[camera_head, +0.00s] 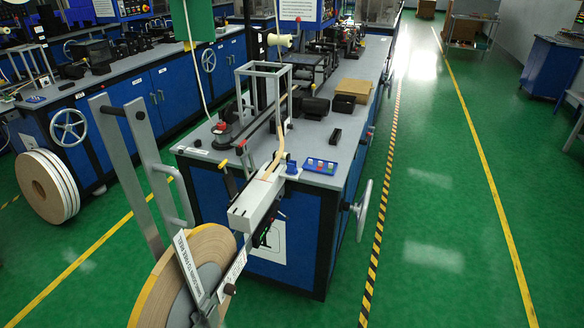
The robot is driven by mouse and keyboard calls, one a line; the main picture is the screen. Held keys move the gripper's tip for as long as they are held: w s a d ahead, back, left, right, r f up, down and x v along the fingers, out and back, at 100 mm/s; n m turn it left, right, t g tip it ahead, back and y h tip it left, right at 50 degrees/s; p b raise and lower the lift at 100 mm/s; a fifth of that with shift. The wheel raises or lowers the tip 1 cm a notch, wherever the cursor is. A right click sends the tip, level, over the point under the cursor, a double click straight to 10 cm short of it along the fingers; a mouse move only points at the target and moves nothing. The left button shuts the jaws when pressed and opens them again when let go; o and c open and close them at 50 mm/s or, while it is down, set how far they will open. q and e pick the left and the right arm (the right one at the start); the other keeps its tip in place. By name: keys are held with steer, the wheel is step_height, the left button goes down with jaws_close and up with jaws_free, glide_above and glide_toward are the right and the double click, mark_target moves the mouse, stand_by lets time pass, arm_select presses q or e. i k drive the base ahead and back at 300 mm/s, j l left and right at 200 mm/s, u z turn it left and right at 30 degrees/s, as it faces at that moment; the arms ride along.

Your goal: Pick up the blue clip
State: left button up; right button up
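A small blue piece (291,166) stands at the front edge of the grey workbench (215,158), beside the tape guide (258,200). It may be the blue clip, but it is too small to be sure. Right of it, a small blue tray (320,173) lies on the bench corner with a few little coloured pieces in it; I cannot make out their shapes. Neither of my grippers is in view.
A large tape reel (165,285) on a grey bracket (128,165) stands in front of the bench. Black parts (315,106) and a cardboard box (354,88) sit farther back. A handwheel (361,209) juts from the bench's right side. The green floor right of it is clear.

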mark_target(291, 170)
steer(key=l+u, duration=0.1)
steer(key=u, duration=0.35)
steer(key=i+l+u, duration=0.1)
steer(key=u, duration=0.3)
steer(key=i+l+u, duration=0.1)
steer(key=u, duration=0.35)
steer(key=l+u, duration=0.15)
steer(key=u, duration=0.25)
